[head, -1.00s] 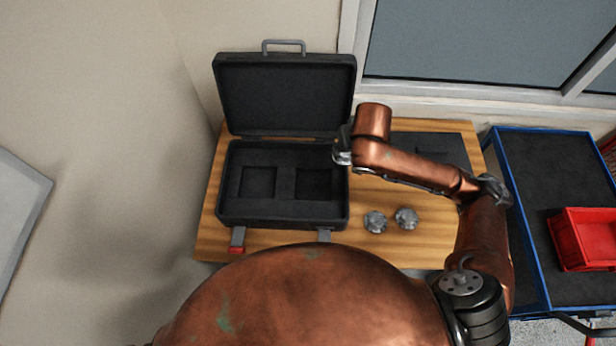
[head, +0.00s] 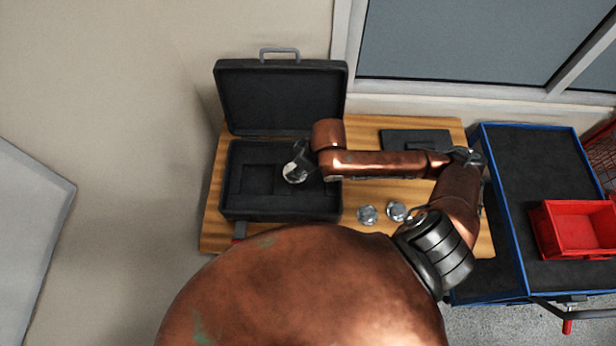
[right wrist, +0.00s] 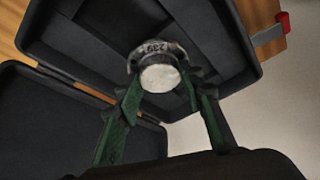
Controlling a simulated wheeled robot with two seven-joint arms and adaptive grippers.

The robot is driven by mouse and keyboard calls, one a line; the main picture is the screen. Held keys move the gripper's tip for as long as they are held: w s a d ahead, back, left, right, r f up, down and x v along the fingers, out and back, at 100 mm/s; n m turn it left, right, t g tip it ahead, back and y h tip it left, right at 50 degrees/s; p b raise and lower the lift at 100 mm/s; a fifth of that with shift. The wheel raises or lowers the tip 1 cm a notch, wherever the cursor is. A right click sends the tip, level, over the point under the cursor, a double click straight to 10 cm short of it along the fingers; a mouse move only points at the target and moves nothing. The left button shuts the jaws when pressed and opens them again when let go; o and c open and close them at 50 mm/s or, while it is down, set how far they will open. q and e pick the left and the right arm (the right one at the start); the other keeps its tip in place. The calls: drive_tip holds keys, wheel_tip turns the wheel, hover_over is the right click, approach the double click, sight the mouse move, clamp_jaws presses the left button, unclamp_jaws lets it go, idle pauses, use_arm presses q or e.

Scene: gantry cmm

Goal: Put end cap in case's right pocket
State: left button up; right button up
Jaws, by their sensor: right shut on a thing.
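The open black case (head: 232,205) stands on the wooden table with its lid up. It has two square pockets in dark foam; the left pocket (head: 257,179) is empty, and my right gripper and arm cover much of the right one. My right gripper (head: 296,172) is above the case, near the right pocket. It is shut on a silver end cap (right wrist: 160,75), which sits between the green fingers (right wrist: 160,98) in the right wrist view. Two more silver end caps (head: 367,215) (head: 397,211) lie on the table right of the case. My left gripper is not in view.
The wooden table (head: 385,232) carries a dark flat pad (head: 415,139) at the back right. A blue-edged cart (head: 520,215) with a red bin (head: 575,228) stands to the right. The raised case lid (head: 283,98) is behind my gripper.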

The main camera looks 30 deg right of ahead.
drive_tip(key=s+n+g+y+p, duration=0.2)
drive_tip(key=s+n+p, duration=0.5)
drive_tip(key=s, duration=0.5)
drive_tip(key=w+d+f, duration=0.1)
drive_tip(key=w+f, duration=0.1)
drive_tip(key=w, duration=0.1)
drive_tip(key=w+d+f+p, duration=0.1)
drive_tip(key=w+d+f, duration=0.1)
drive_tip(key=w+f, duration=0.1)
drive_tip(key=w+d+f+p, duration=0.1)
drive_tip(key=w+d+f, duration=0.1)
drive_tip(key=w, duration=0.3)
drive_tip(key=shift+w+f, duration=0.15)
drive_tip(key=shift+f, duration=0.4)
drive_tip(key=shift+w+d+f, duration=0.1)
drive_tip(key=shift+w+f, duration=0.25)
drive_tip(key=shift+f, duration=0.1)
wheel_tip(320, 180, down, 3)
drive_tip(key=shift+w+f+p, duration=0.1)
drive_tip(key=shift+w+p, duration=0.05)
drive_tip(key=shift+p, duration=0.3)
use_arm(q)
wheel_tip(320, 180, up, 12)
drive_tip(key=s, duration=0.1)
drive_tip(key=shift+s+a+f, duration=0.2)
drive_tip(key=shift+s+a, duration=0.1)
use_arm(e)
drive_tip(key=shift+d+f, duration=0.1)
drive_tip(key=shift+f, duration=0.05)
